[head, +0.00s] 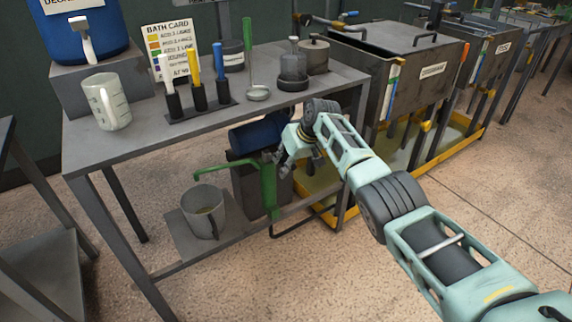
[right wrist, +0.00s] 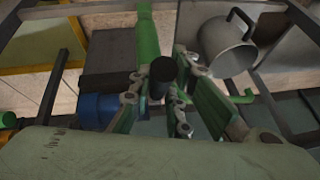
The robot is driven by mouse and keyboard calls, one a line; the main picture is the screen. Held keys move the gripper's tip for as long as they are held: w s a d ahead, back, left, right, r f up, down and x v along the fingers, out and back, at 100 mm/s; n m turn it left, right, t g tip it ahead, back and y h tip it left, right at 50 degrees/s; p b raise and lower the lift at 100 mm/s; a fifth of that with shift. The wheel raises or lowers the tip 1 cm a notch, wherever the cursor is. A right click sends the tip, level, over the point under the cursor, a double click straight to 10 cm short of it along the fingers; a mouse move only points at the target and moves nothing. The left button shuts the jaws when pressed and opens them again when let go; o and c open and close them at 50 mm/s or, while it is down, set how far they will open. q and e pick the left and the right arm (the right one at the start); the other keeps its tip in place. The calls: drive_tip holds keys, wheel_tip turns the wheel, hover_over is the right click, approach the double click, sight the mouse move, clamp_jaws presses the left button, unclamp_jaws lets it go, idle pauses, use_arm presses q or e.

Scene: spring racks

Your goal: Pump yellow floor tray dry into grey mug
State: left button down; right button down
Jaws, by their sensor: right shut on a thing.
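The grey mug (head: 202,217) stands upright on the low shelf under the bench, below the green pump spout (head: 222,168). A little brownish content seems to show inside it. The mug also shows in the right wrist view (right wrist: 222,52). The yellow floor tray (head: 473,146) lies under the tanks, with a dull greenish surface inside; its liquid level is hard to tell. The dark pump (head: 247,190) stands between mug and tray. My right gripper (head: 283,158) is at the pump, shut on a black grip (right wrist: 162,74). My left gripper is out of view.
The bench top (head: 300,98) above carries a measuring jug (head: 107,103), a tool rack (head: 198,108) and pots. A dark hose (head: 300,222) runs near the bench leg. The floor at right is clear.

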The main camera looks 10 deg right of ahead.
drive_tip(key=shift+r, duration=0.1)
drive_tip(key=c, duration=1.6)
unclamp_jaws()
drive_tip(key=shift+c, duration=0.2)
drive_tip(key=v, duration=1.2)
